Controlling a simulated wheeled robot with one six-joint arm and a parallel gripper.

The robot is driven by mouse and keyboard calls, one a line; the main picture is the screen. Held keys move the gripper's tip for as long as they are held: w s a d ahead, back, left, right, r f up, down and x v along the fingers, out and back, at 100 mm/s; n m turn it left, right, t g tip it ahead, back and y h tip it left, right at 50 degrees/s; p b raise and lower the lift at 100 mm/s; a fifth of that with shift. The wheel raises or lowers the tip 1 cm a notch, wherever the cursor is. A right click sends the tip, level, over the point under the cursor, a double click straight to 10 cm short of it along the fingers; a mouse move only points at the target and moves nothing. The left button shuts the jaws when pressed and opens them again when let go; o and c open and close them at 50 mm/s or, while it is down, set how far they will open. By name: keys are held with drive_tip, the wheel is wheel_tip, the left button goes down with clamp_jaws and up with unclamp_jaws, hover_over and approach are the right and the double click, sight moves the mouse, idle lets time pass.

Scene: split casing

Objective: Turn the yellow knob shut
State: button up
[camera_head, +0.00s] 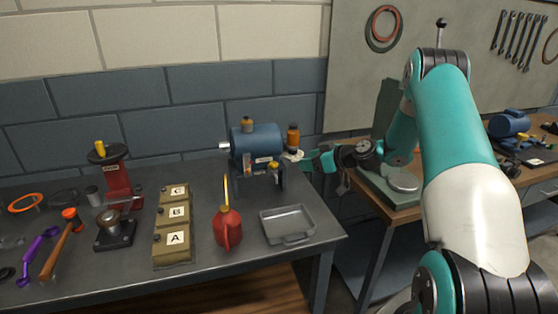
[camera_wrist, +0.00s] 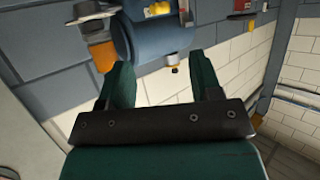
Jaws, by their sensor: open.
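A blue casing (camera_head: 256,142) with a rounded body stands on the dark bench against the wall. A yellow-brown cap (camera_head: 247,124) sits on its top, and a small yellow part (camera_head: 272,165) shows low on its near side. In the wrist view my gripper (camera_wrist: 163,75) is open and empty.
A grey tray (camera_head: 289,224) and red oil can (camera_head: 227,229) are in front of the casing. Lettered boxes (camera_head: 174,212) and a red stand with a yellow-topped black disc (camera_head: 117,178) are left.

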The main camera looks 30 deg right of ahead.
sight(276, 164)
drive_tip(key=p+x, duration=0.3)
drive_tip(key=x, duration=1)
drive_tip(key=shift+p, duration=0.35)
drive_tip(key=shift+s, duration=0.1)
